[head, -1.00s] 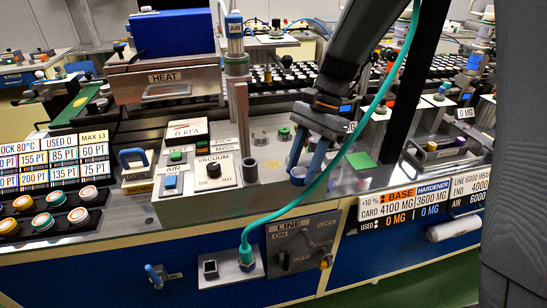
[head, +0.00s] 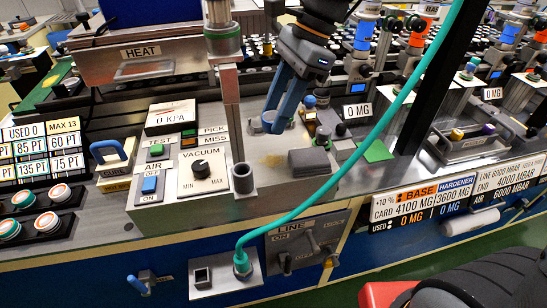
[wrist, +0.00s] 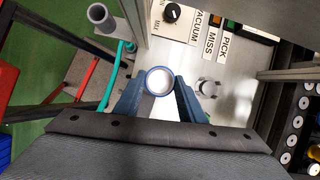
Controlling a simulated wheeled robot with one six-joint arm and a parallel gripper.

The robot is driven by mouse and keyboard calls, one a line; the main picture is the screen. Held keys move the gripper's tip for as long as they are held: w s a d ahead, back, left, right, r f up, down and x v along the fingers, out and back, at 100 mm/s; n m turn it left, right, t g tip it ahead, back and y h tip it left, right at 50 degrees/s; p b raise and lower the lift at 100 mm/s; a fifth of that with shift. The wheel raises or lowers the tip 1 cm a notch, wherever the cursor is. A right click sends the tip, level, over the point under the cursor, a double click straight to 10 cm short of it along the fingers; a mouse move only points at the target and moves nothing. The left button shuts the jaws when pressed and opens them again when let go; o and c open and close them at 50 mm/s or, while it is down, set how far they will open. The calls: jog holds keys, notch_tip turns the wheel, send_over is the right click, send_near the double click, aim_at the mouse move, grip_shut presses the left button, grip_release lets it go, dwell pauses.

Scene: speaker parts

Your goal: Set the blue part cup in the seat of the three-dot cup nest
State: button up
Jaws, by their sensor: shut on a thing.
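My gripper (head: 268,123) is shut on a small round cup with a blue rim, the blue part cup (wrist: 148,72). In the wrist view the cup sits between the two blue fingertips, and its pale inside faces the camera. In the head view the fingers largely hide it, over the metal bench right of the vacuum panel. A small round metal fitting (wrist: 207,87) stands just right of the fingers in the wrist view. I cannot make out three dots on any seat, so I cannot tell which is the three-dot nest.
An upright grey tube (head: 242,178) stands beside the vacuum panel (head: 204,172). A grey block (head: 312,161) and a green square (head: 376,151) lie right of the gripper. A metal post (head: 226,100) rises to the left. A green hose (head: 345,185) crosses in front.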

jog(key=shift+f+p, duration=1.05)
jog(key=shift+f, duration=3.8)
jog(key=shift+f, duration=0.25)
jog(key=o, duration=1.1)
jog(key=shift+o, duration=0.2)
jog(key=shift+b, duration=0.55)
jog(key=b+v, duration=0.1)
jog(key=v, duration=0.6)
jog(key=shift+r, duration=0.5)
